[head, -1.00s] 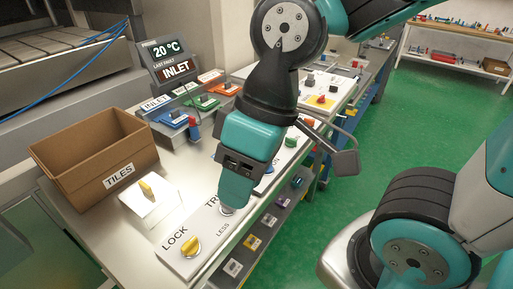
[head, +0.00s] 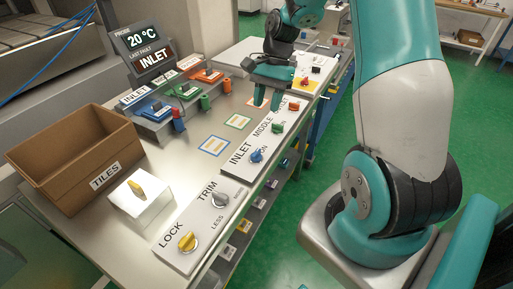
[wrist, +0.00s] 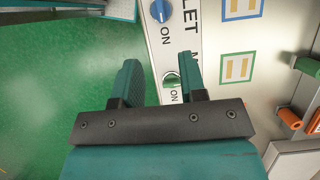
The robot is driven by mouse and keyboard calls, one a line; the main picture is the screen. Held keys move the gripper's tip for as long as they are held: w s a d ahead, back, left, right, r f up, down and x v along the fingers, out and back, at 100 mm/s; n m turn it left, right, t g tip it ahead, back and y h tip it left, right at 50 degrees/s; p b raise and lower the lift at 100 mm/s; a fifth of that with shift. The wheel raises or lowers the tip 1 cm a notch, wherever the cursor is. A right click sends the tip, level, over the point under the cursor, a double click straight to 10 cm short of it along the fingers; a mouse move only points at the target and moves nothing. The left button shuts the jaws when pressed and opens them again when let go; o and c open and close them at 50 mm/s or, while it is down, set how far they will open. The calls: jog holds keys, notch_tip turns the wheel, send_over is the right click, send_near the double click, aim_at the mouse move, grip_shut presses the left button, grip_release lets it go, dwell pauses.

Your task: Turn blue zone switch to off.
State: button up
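The blue zone switch (head: 256,156) is a round blue knob on the white panel by the INLET label, with an ON mark beside it. In the wrist view the blue switch (wrist: 160,11) is at the top edge, ahead of the fingers. A green switch (head: 277,127) sits by the MIDDLE label; in the wrist view it is partly visible (wrist: 172,79) between the fingers, near the right one. My gripper (head: 267,104) is open and empty above the panel, past the blue switch; its fingers also show in the wrist view (wrist: 159,60).
A red switch (head: 294,107) is farther along the panel. Nearer are the grey TRIM knob (head: 220,200), yellow LOCK knob (head: 187,241) and a white block with a yellow handle (head: 136,189). The TILES box (head: 105,178) stands left. The display (head: 147,50) reads INLET.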

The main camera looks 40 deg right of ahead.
aim_at(256, 152)
jog(key=p+x, duration=0.2)
jog(key=x, duration=1.2)
jog(key=shift+c, duration=0.4)
grip_shut()
